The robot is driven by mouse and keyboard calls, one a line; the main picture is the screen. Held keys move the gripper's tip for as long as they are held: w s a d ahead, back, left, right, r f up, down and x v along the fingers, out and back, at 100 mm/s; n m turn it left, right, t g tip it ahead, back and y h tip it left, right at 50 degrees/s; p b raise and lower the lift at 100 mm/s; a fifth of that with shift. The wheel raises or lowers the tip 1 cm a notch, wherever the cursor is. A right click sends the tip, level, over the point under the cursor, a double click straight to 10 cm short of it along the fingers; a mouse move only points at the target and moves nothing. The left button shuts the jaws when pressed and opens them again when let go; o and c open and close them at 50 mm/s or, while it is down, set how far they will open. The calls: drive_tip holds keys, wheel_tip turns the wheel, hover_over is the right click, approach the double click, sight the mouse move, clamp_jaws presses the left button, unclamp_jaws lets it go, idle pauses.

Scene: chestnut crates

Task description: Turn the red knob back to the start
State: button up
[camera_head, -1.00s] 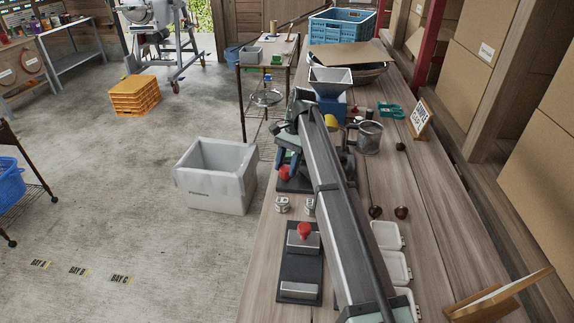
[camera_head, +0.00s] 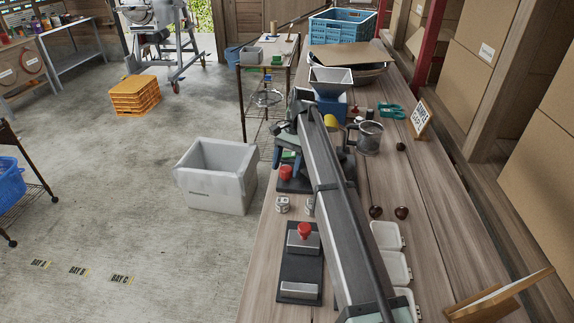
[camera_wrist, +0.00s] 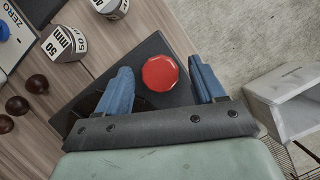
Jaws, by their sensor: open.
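A round red knob (camera_head: 286,173) stands on a dark base plate (camera_head: 291,187) near the left edge of the workbench. The wrist view shows this knob (camera_wrist: 160,73) from above, with the dark plate (camera_wrist: 150,48) under it. My gripper (camera_wrist: 160,67) is open, with one blue finger on each side of the knob and a gap to each. In the head view my gripper (camera_head: 281,155) is just beyond the knob. A second red knob (camera_head: 304,230) sits on a black board with metal plates, nearer the camera. Any marks on the knob's base cannot be read.
Small cylinders marked "50 mm" (camera_wrist: 64,43) stand beside the plate. Dark chestnuts (camera_head: 401,212) lie to the right of my arm. A metal cup (camera_head: 369,138) stands beyond. A white crate (camera_head: 216,190) is on the floor left of the bench.

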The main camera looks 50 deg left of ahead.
idle(0.4)
